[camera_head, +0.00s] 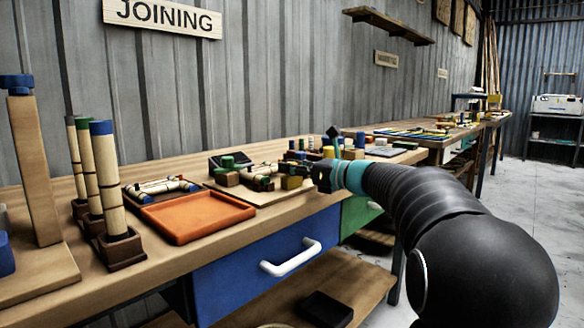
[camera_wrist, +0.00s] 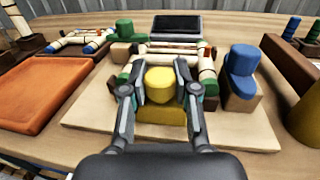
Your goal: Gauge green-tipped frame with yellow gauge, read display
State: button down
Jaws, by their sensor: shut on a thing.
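The yellow gauge (camera_wrist: 162,110) sits on a pale board in the wrist view, with a rounded knob on top. My gripper (camera_wrist: 160,92) has one finger on each side of that knob and is shut on it. Just behind is a pale cane frame (camera_wrist: 150,57) with dark bands; green shows near its right end, partly hidden by my finger. A dark display (camera_wrist: 177,27) stands at the board's back; no reading is legible.
In the head view, upright canes (camera_head: 105,180) stand in holders at left.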

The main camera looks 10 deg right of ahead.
jog(key=p+x, duration=0.1)
jog(key=x, duration=0.1)
jog(key=p+x, duration=0.1)
jog(key=x, duration=0.1)
jog(key=p+x, duration=0.1)
jog(key=x, duration=0.2)
jog(key=shift+w+d+r, duration=0.1)
jog(key=shift+w+d, duration=0.25)
jog(key=shift+w, duration=0.1)
jog(key=shift+w+a, duration=0.15)
jog(key=shift+w, duration=0.1)
jog(key=c, duration=0.8)
grip_release()
jog(key=shift+c, duration=0.2)
jog(key=shift+s, duration=0.1)
jog(key=v, duration=1.2)
